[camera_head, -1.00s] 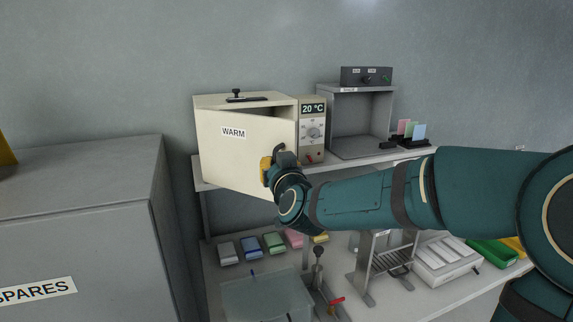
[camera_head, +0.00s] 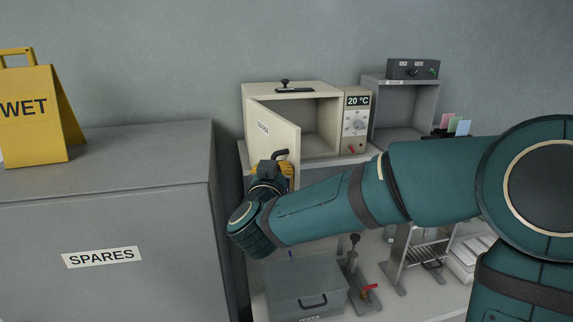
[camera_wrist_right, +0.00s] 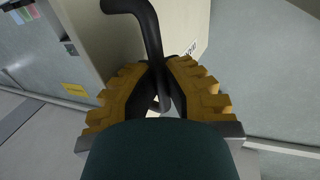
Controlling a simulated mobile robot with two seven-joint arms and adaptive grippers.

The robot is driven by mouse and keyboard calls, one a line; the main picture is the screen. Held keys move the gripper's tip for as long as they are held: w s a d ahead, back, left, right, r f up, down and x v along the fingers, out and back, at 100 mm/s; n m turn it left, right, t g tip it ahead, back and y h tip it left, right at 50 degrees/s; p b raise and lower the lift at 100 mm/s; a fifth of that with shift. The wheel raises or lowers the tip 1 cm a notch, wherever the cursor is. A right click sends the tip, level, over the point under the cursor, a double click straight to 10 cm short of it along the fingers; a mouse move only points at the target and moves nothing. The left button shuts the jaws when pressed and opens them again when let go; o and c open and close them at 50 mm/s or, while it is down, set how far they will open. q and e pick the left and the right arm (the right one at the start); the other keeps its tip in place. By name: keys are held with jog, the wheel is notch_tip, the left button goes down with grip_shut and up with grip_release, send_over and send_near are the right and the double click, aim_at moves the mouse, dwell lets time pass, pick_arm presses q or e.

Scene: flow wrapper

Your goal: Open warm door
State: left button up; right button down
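The cream warm cabinet (camera_head: 318,118) stands on the shelf with its front wide open and its inside looking empty. Its door (camera_head: 280,128), hinged at the left, is swung out towards me, and its label is seen at a steep slant. My right gripper (camera_head: 284,170) is at the door's black bent handle (camera_head: 281,154). In the right wrist view the yellow fingers (camera_wrist_right: 160,68) are closed around the handle (camera_wrist_right: 148,25), with the door (camera_wrist_right: 185,30) behind. The fingers partly hide the handle's lower part. My left gripper is not in view.
A grey SPARES cabinet (camera_head: 150,222) stands at the left, close to my right wrist, with a yellow WET sign (camera_head: 35,115) on top. A grey open box (camera_head: 402,112) stands right of the warm cabinet. A lidded grey bin (camera_head: 305,282) is below.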

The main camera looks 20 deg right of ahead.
jog(key=shift+a+f, duration=0.15)
jog(key=shift+a, duration=0.15)
jog(key=c, duration=1.3)
grip_release()
jog(key=shift+o, duration=1.4)
jog(key=shift+s, duration=0.15)
jog(key=v, duration=1.2)
jog(key=shift+a, duration=0.1)
